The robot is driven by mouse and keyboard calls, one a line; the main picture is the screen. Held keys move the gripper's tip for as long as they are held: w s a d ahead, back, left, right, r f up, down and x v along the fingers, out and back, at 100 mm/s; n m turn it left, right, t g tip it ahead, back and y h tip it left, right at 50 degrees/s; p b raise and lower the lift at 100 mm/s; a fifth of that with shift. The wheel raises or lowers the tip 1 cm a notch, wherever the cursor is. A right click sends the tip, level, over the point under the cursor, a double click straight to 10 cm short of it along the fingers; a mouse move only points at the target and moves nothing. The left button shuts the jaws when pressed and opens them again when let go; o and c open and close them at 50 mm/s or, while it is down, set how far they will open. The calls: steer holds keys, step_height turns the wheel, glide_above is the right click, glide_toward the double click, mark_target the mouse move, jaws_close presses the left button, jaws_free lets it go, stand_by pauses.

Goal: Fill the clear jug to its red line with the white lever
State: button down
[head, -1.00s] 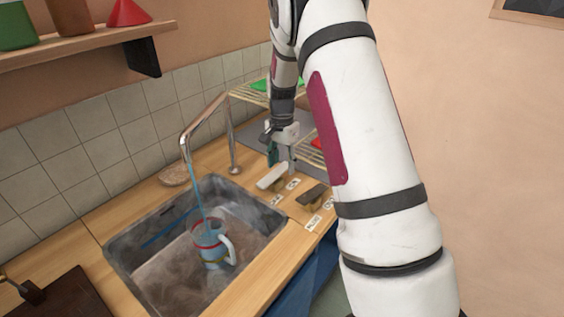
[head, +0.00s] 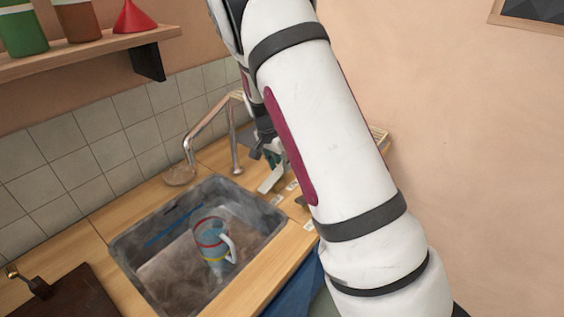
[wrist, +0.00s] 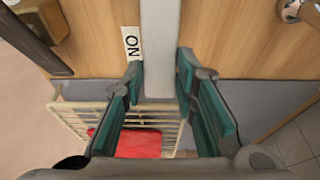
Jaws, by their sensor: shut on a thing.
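The clear jug (head: 211,252) stands upright in the sink, its handle to the right. My gripper (wrist: 160,85) is shut on the white lever (wrist: 162,45), whose bar runs between the teal finger pads. In the head view the white lever (head: 270,178) slants beside the sink, and my arm hides part of the gripper.
The sink (head: 130,238) is set in a wooden counter. A dark lever (wrist: 38,38) is close to my gripper. A wire rack (wrist: 75,115) with a red item (wrist: 140,143) is nearby. A round pad (head: 179,176) lies behind the sink.

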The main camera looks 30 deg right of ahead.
mark_target(273, 177)
stand_by(0.3)
steer(key=c, duration=1.3)
jaws_free()
steer(key=shift+r, duration=0.15)
steer(key=v, duration=1.1)
steer(key=shift+s+a+r, duration=0.15)
steer(key=shift+a+r, duration=0.05)
steer(key=shift+r, duration=0.15)
